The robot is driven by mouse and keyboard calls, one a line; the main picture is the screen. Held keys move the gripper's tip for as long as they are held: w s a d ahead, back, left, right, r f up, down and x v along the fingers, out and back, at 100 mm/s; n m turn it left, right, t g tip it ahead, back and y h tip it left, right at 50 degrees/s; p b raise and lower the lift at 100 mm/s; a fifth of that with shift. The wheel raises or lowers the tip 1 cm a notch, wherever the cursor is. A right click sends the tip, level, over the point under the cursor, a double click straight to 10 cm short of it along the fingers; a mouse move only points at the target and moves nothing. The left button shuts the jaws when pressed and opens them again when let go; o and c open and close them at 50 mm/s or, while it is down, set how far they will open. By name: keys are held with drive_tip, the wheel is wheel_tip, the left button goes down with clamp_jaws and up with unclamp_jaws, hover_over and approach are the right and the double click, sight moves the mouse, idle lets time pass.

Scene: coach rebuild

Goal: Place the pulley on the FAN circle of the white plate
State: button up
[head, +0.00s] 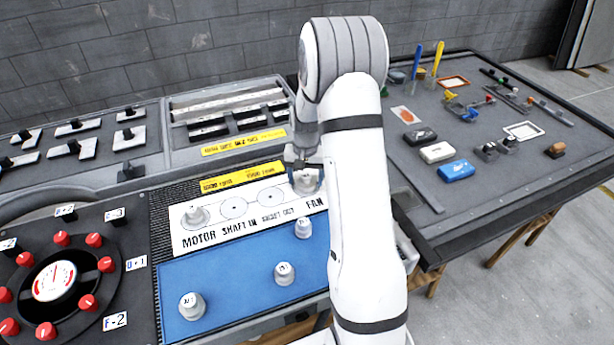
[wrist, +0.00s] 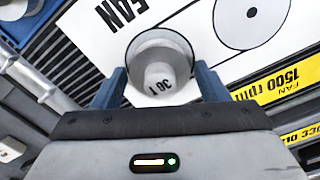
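The grey pulley (wrist: 158,82), with a dark "T" number on its narrow end, is between the two blue fingers of my gripper (wrist: 160,70). The fingers meet both sides of its wide rim, with no clear gap. In the head view my gripper (head: 304,166) points down, with the pulley (head: 307,184) at the FAN end of the white plate (head: 245,233). The two middle circles are bare.
Three more grey pulleys (head: 284,273) stand on the blue mat (head: 235,282) in front. A dial panel with red knobs (head: 54,281) is at the left. Yellow label strips (head: 242,177) lie behind the plate. A table (head: 470,200) with tools and small boxes is at the right.

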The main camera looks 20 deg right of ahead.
sight(306, 176)
drive_tip(key=shift+o, duration=0.9)
drive_tip(key=shift+r, duration=0.25)
drive_tip(key=s+a+r+n, duration=0.1)
drive_tip(key=s+a+r, duration=0.1)
drive_tip(key=r, duration=0.6)
drive_tip(key=s+a+r, duration=0.1)
drive_tip(key=s+r, duration=0.2)
drive_tip(key=r, duration=0.5)
drive_tip(key=s+a+r+n+t, duration=0.1)
drive_tip(key=s+a, duration=0.3)
drive_tip(key=s, duration=0.7)
drive_tip(key=s+a+r+n+t, duration=0.2)
drive_tip(key=s+a+n, duration=0.1)
drive_tip(key=s, duration=0.8)
drive_tip(key=shift+a+r+b, duration=0.35)
drive_tip(key=shift+a+r, duration=0.05)
drive_tip(key=shift+a, duration=0.1)
